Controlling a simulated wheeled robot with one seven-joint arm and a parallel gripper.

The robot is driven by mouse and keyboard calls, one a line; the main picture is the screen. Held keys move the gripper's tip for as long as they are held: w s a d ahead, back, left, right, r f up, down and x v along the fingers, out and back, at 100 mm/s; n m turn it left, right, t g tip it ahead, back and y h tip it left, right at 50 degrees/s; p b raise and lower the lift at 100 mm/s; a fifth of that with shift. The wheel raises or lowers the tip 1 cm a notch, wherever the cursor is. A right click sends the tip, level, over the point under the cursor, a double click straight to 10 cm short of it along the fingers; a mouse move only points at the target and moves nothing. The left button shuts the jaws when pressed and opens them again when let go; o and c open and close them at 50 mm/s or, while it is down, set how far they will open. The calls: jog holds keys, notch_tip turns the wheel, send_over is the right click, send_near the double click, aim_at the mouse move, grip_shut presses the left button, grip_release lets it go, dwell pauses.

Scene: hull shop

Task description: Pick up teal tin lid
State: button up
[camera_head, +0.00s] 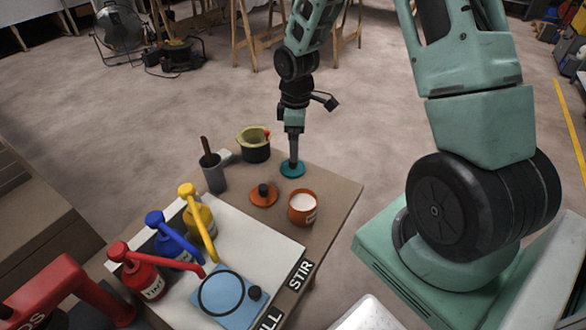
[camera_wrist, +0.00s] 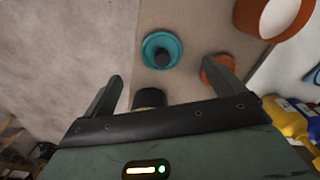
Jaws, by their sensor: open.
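The teal tin lid (camera_head: 291,170) is a round disc lying near the table's back right edge. My gripper (camera_head: 293,158) points down over it in the head view and hides part of it. In the wrist view the teal lid (camera_wrist: 176,45) with its dark knob (camera_wrist: 162,58) lies past the fingertips, roughly between them across the picture. My gripper (camera_wrist: 168,80) is open, with nothing between its fingers. The head view does not show clearly whether the fingertips touch the lid.
An orange lid (camera_head: 262,199) and an orange tin (camera_head: 301,217) with white contents stand close by. A black pot (camera_head: 255,154) and a grey cup (camera_head: 214,179) are to the left. Red, blue and yellow pump bottles (camera_head: 199,222) stand in front.

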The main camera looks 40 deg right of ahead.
aim_at(293, 164)
jog(key=f, duration=0.2)
jog(key=f+b, duration=0.1)
jog(key=f, duration=0.4)
jog(key=shift+w+a+f+b, duration=0.1)
jog(key=shift+a+f+b, duration=0.2)
jog(key=shift+a+f, duration=0.05)
jog(key=c, duration=1)
